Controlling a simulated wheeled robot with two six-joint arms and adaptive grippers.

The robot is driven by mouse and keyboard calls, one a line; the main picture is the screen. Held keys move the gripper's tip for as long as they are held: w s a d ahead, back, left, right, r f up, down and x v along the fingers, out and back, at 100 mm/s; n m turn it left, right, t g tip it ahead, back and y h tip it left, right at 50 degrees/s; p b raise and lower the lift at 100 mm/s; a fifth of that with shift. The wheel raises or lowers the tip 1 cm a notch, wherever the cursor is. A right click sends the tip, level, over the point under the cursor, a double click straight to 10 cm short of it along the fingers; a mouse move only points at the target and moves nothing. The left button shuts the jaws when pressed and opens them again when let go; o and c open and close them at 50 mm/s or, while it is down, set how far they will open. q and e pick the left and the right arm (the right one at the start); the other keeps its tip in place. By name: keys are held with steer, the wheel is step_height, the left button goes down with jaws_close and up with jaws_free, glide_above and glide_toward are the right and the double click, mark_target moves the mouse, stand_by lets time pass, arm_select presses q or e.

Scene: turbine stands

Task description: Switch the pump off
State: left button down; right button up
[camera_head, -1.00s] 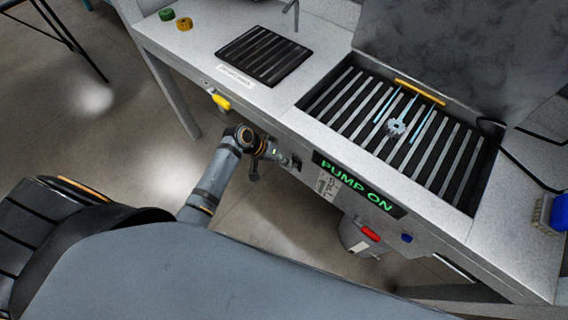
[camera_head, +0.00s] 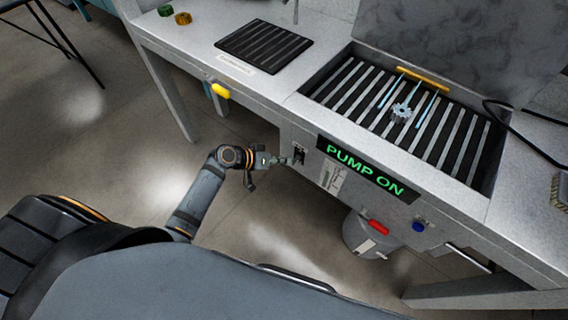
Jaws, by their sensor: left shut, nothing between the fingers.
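The pump display (camera_head: 365,168) on the front of the bench reads "PUMP ON" in green letters. Left of it on the same front panel is a small dark switch (camera_head: 299,154). My left gripper (camera_head: 287,161) is shut and empty, its tip pointing at the switch and close to it. I cannot tell whether the tip touches the switch. My right gripper does not show.
The bench has a slatted basin (camera_head: 470,172) holding a small gear part (camera_head: 402,111). A yellow handle (camera_head: 220,90), a red handle (camera_head: 378,227) and a blue knob (camera_head: 419,225) stick out from the front. A grey bucket (camera_head: 358,240) stands beneath.

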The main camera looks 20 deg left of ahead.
arm_select(q)
steer(key=shift+r+t+p, duration=0.3)
steer(key=shift+r+p, duration=0.1)
steer(key=shift+r, duration=0.05)
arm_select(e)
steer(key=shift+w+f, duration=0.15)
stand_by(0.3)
arm_select(q)
steer(key=shift+s+a, duration=0.1)
steer(key=shift+a, duration=0.05)
